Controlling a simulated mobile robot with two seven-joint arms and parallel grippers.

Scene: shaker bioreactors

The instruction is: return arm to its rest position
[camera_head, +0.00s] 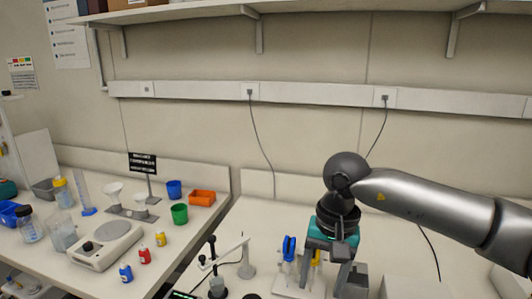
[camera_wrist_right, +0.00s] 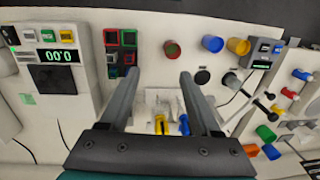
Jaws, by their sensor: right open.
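My right gripper (camera_head: 324,272) points down over the right bench, its arm coming in from the right. In the right wrist view its two fingers (camera_wrist_right: 158,78) are spread apart with nothing held between them. Below and between them is a pale stand (camera_head: 285,291) with a blue-topped tool (camera_head: 289,248) and a yellow tool (camera_head: 316,264). The blue tool (camera_wrist_right: 184,124) and yellow tool (camera_wrist_right: 160,124) also show in the wrist view, near the gripper's palm. I cannot tell whether the fingers touch the stand. My left gripper is not in view.
A small jointed apparatus (camera_head: 246,268) stands left of the gripper. The left bench holds a balance (camera_head: 104,246), bottles, an orange bin (camera_head: 202,197) and a green cup (camera_head: 180,214). A shelf (camera_head: 330,12) runs above. In the wrist view, a device with a display (camera_wrist_right: 56,56) stands left.

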